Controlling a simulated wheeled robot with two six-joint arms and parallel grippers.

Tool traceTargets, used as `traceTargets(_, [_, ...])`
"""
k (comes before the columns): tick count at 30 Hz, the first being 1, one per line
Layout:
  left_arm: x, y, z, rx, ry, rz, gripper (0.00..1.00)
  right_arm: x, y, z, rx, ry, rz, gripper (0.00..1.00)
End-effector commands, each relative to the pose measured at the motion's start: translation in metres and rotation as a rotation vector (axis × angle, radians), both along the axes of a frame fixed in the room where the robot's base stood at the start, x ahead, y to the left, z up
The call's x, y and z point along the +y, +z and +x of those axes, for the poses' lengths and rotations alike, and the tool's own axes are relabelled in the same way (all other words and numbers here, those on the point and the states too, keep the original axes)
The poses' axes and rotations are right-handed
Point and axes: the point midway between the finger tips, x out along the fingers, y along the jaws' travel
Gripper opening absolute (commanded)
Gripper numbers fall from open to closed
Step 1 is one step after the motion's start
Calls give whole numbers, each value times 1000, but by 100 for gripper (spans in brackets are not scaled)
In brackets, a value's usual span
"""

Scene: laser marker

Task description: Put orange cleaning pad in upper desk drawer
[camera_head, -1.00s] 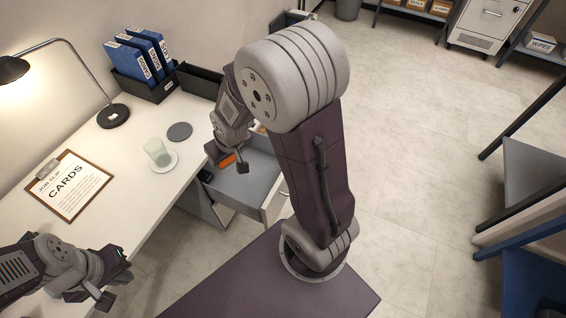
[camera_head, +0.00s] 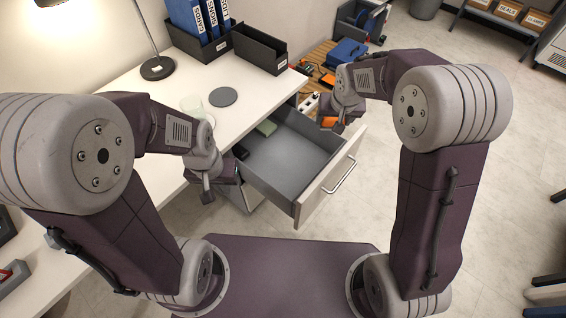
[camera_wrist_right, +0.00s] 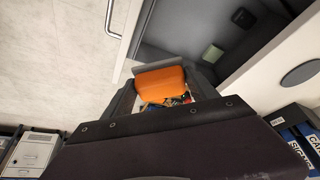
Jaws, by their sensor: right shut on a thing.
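The upper desk drawer (camera_head: 290,158) is pulled out under the desk top, its front panel and handle facing right. It also shows in the right wrist view (camera_wrist_right: 185,32). The orange cleaning pad (camera_head: 328,121) is in my right gripper (camera_head: 332,115), near the drawer's far right corner. In the right wrist view the pad (camera_wrist_right: 160,84) sits between the fingers, and my gripper is shut on it. I cannot tell whether part of it is over the drawer. My left gripper (camera_head: 220,184) is empty and looks open, beside the drawer's near left side.
A green item (camera_head: 266,127) and a black item (camera_head: 240,151) lie at the drawer's inner end; its middle is clear. Behind the drawer are a wooden pallet (camera_head: 322,52) and a blue case (camera_head: 347,52). A lamp (camera_head: 156,66), a coaster (camera_head: 223,96) and black bins (camera_head: 258,48) stand on the desk.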

Motion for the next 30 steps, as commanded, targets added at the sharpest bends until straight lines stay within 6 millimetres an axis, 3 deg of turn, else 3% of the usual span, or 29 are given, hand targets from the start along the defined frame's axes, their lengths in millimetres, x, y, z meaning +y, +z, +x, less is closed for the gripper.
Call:
traceTargets(1, [0, -33, 0, 0, 0, 0, 0, 9, -33, 6, -2, 9, -1, 23])
traceTargets(6, [0, -106, 0, 0, 0, 0, 0, 44, -109, 24, -2, 47, -2, 23])
traceTargets(13, [0, -190, 0, 0, 0, 0, 0, 88, -202, 36, -4, 104, -1, 23])
traceTargets(18, [0, -217, 0, 0, 0, 0, 0, 106, -235, 38, -5, 130, -1, 23])
traceTargets(26, [0, -221, 1, 0, 0, 0, 0, 112, -242, 39, -4, 138, -1, 23])
traceTargets(30, [0, -236, 0, 0, 0, 0, 0, 111, -265, 38, -2, 139, -2, 23])
